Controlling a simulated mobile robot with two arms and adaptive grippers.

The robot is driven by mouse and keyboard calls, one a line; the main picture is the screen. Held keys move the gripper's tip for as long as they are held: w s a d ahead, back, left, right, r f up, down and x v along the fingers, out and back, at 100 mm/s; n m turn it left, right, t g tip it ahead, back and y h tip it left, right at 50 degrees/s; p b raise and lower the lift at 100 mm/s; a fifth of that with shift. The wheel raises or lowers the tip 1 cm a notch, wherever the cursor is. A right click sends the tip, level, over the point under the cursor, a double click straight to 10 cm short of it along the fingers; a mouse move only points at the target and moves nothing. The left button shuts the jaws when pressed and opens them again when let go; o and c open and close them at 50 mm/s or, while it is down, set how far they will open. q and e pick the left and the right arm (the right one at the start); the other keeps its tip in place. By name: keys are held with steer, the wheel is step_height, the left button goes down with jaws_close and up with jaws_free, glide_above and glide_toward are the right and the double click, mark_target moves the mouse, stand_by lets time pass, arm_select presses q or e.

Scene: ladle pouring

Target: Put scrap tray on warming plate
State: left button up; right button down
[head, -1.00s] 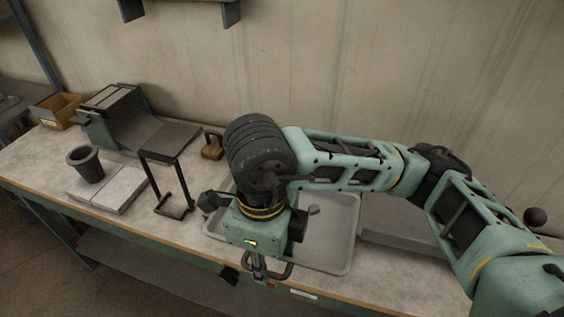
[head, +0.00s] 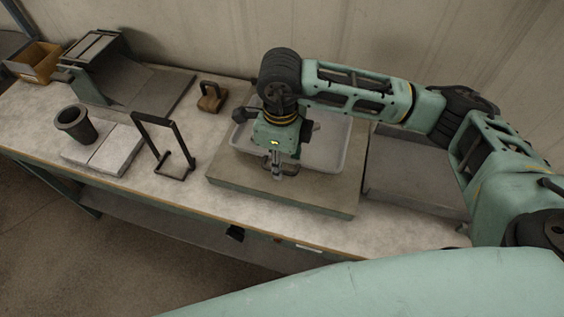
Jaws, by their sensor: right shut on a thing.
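The scrap tray (head: 330,150) is a light grey, shallow tray with a raised rim, partly hidden behind my right gripper. It is over the back part of a thick grey-brown slab, which looks like the warming plate (head: 310,200). The slab's front strip is bare. I cannot tell whether the tray touches the slab or hangs just above it. My right gripper (head: 278,173) points down at the tray's near side and is shut on its rim; the exact contact is small and hard to see. My left gripper is not in view.
A grey flat block (head: 405,178) lies right of the slab. To the left are a black upright frame (head: 165,140), a dark cup (head: 75,124) on pale tiles (head: 115,150), a small brown block (head: 212,97), a sloped metal unit (head: 130,85) and a yellow bin (head: 36,62).

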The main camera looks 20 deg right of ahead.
steer(key=shift+w+d+f, duration=0.1)
steer(key=shift+w+d, duration=0.05)
steer(key=shift+w, duration=0.05)
steer(key=shift+f, duration=0.35)
step_height(320, 180, down, 2)
steer(key=shift+f+p, duration=0.2)
steer(key=shift+p, duration=0.65)
steer(key=shift+f, duration=0.5)
steer(key=c, duration=1.2)
jaws_free()
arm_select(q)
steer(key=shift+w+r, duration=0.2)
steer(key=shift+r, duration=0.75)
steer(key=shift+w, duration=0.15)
